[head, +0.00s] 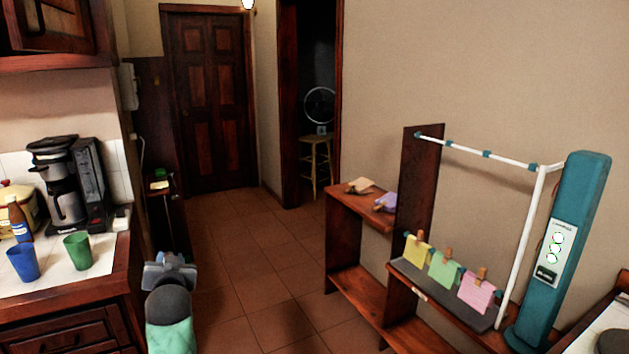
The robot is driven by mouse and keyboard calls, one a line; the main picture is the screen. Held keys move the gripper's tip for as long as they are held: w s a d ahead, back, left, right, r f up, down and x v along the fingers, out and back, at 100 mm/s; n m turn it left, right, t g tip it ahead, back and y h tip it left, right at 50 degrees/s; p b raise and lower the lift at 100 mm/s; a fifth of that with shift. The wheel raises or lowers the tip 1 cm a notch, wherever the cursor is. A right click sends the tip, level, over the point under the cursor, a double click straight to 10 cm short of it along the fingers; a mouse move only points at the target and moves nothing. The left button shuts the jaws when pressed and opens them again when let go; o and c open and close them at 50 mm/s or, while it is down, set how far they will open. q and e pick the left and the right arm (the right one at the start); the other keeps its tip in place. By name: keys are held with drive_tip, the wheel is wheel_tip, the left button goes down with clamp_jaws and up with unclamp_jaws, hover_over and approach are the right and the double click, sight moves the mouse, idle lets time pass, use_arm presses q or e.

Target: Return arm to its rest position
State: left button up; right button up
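My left gripper (170,261) shows in the head view at the lower left, on the end of my grey and green arm. It is held over the tiled floor, just to the right of the counter's front edge. It is seen from behind, so the gap between its fingers is not clear, and no held object shows. My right gripper is not in view.
The counter (60,280) at left bears a blue cup (23,263), a green cup (78,251) and a coffee maker (62,185). A wooden shelf (345,215) with clipped colored notes and a teal post (570,240) stands at right. Floor between is clear.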

use_arm(q)
drive_tip(key=s+d+f+m+g+h, duration=0.1)
drive_tip(key=s+d+f+g+h, duration=0.1)
drive_tip(key=s+d+f, duration=0.5)
drive_tip(key=s+d+f+g+h, duration=0.15)
drive_tip(key=s+f, duration=0.35)
drive_tip(key=f, duration=0.5)
drive_tip(key=s+d+f+m+g+h, duration=0.1)
drive_tip(key=s+d+f+g+h, duration=0.15)
drive_tip(key=s+f, duration=0.55)
drive_tip(key=s+d+f+g, duration=0.2)
drive_tip(key=s+d+f, duration=0.1)
drive_tip(key=s, duration=0.5)
drive_tip(key=s+d+f+m+g+h, duration=0.1)
drive_tip(key=s+d+f+g, duration=0.2)
drive_tip(key=s, duration=0.5)
drive_tip(key=s+d+f+g+h, duration=0.1)
drive_tip(key=s+d+f, duration=0.3)
drive_tip(key=s, duration=0.5)
drive_tip(key=shift+d+f+m+g, duration=0.2)
drive_tip(key=shift+f+m+g, duration=0.1)
drive_tip(key=shift+f+g, duration=0.45)
drive_tip(key=shift+s, duration=0.1)
